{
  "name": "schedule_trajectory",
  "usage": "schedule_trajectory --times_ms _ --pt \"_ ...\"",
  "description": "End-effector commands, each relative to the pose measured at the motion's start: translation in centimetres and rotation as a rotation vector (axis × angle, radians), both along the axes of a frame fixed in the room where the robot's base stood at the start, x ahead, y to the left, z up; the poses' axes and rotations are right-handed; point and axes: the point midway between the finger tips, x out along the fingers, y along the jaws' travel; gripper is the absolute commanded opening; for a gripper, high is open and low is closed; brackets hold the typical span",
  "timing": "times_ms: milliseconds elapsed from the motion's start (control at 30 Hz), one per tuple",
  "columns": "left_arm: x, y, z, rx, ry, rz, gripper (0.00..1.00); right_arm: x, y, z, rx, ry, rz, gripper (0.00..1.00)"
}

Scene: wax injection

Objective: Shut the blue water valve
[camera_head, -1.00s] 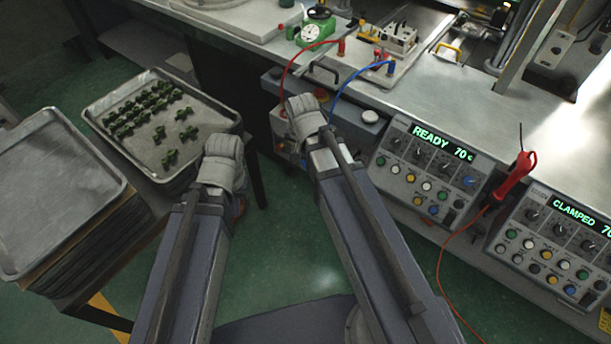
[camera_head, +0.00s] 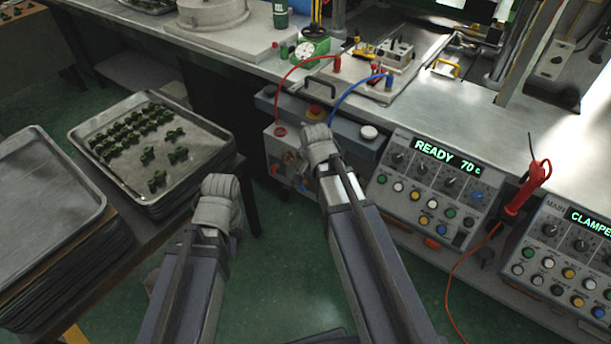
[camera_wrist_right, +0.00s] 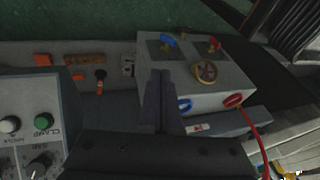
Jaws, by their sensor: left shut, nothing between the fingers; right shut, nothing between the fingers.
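A grey valve box (camera_wrist_right: 236,80) shows in the right wrist view. A blue valve handle (camera_wrist_right: 168,41) and a red handle (camera_wrist_right: 214,44) sit on its face, with a brass handwheel (camera_wrist_right: 205,72) beside them. A blue hose fitting (camera_wrist_right: 183,104) and a red one are on its adjoining side. In the head view the box (camera_head: 281,138) is partly hidden by my right gripper (camera_head: 318,138); the blue handle cannot be made out there. My right gripper, dark fingers shut (camera_wrist_right: 165,100), is empty and points toward the box. My left gripper (camera_head: 220,186) is shut and empty, over the floor gap.
Red and blue hoses arch to the bench. A control panel (camera_head: 418,190) reading READY stands right of my right arm. A red probe (camera_head: 526,188) hangs beyond it. A tray (camera_head: 205,137) of green parts and stacked empty trays (camera_head: 45,185) stand left.

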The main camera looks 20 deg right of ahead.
Motion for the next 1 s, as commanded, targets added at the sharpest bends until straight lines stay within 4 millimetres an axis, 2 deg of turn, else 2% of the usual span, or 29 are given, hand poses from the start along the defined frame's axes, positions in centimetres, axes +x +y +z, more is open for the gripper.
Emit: schedule_trajectory --times_ms 267,767,1000 --pt "0.0 0.0 -2.6 0.0 0.0 0.0 0.0 1.0 -0.2 -2.6 0.0 0.0 0.0 0.0" --pt "0.0 0.0 -9.7 0.0 0.0 0.0 0.0 4.1 -0.7 -9.7 0.001 0.001 0.0 0.0" --pt "0.0 0.0 -11.7 0.0 0.0 0.0 0.0 6.1 0.9 -11.7 0.0 0.001 0.002 0.0"
